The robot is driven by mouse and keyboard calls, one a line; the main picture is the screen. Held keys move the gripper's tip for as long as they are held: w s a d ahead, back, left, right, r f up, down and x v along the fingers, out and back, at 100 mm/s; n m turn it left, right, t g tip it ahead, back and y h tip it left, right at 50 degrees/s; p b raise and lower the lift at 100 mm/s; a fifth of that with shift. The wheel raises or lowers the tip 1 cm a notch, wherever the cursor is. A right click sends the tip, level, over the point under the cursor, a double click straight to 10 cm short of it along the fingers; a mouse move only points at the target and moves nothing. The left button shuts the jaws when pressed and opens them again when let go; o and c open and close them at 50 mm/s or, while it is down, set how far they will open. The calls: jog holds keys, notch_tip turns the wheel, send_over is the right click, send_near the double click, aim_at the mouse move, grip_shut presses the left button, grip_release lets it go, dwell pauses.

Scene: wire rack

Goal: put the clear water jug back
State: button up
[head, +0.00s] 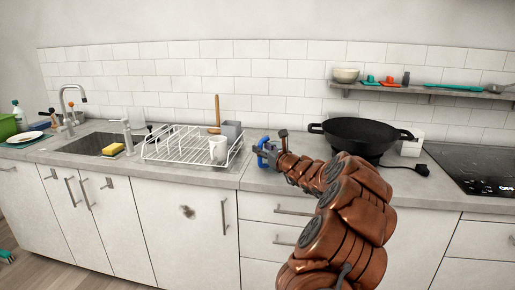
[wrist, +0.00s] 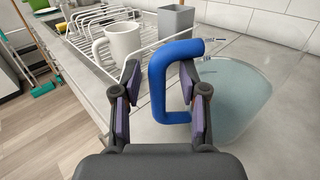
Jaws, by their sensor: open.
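The clear water jug (wrist: 236,98) stands on the grey counter in the wrist view, its see-through body to the right and its blue handle (wrist: 158,85) toward me. The open fingers of my gripper (wrist: 160,73) sit on either side of the handle, with gaps visible beside it. In the head view the blue handle (head: 262,154) shows at my gripper (head: 275,150), left of the black pan; the clear body is hard to make out there.
A white wire rack (head: 165,153) stands left of the jug, holding a white mug (head: 218,149); a grey container (head: 231,131) is by its right end. A black pan (head: 360,133) is to the right. A wall shelf (head: 425,90) holds a bowl and utensils. The sink (head: 92,146) is far left.

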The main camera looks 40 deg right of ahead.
jog(key=s+a, duration=0.1)
jog(key=s, duration=0.5)
jog(key=shift+s+a+b, duration=0.15)
jog(key=shift+b, duration=0.2)
